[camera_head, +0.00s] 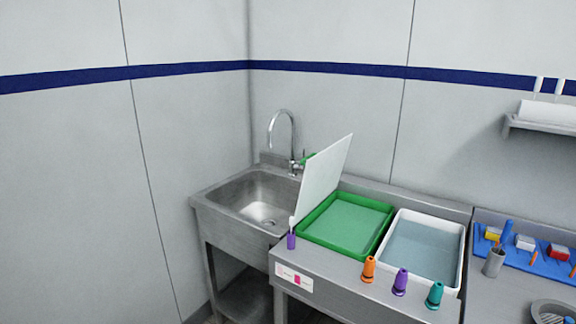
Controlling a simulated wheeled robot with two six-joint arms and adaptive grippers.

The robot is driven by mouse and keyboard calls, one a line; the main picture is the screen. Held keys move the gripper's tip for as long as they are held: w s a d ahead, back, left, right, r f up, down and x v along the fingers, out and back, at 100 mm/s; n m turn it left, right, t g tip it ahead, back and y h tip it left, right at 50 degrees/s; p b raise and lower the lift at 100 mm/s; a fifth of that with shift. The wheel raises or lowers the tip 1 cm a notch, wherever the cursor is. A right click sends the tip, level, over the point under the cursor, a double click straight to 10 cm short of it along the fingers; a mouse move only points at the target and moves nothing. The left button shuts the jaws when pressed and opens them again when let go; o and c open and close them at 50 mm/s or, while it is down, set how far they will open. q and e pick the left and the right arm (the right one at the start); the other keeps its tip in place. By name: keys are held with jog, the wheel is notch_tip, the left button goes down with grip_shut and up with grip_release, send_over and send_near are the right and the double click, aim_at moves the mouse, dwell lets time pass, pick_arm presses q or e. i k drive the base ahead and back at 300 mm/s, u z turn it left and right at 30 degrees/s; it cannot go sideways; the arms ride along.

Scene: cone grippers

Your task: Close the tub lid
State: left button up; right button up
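A green tub (343,219) is set in the steel counter right of the sink. A flat white lid (321,181) stands raised along its left side, nearly upright with its top leaning right, so the tub is open. The lid seems to meet the tub's left edge, but a hinge cannot be made out. A white tub (460,262) with a grey-blue inside sits to the right of the green tub, also open on top. Neither of my grippers is in view.
A steel sink (225,213) with a curved tap (283,116) is at left. Orange (368,269), purple (400,282) and teal (434,296) cone-like pieces stand along the counter's front; another purple piece (291,240) is by the lid. A blue tray (530,264) is at right.

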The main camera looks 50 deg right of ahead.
aim_at(323, 170)
jog(key=z, duration=0.2)
jog(key=i, duration=1.15)
jog(key=z, duration=1.3)
jog(key=i, duration=0.8)
jog(key=z, duration=0.85)
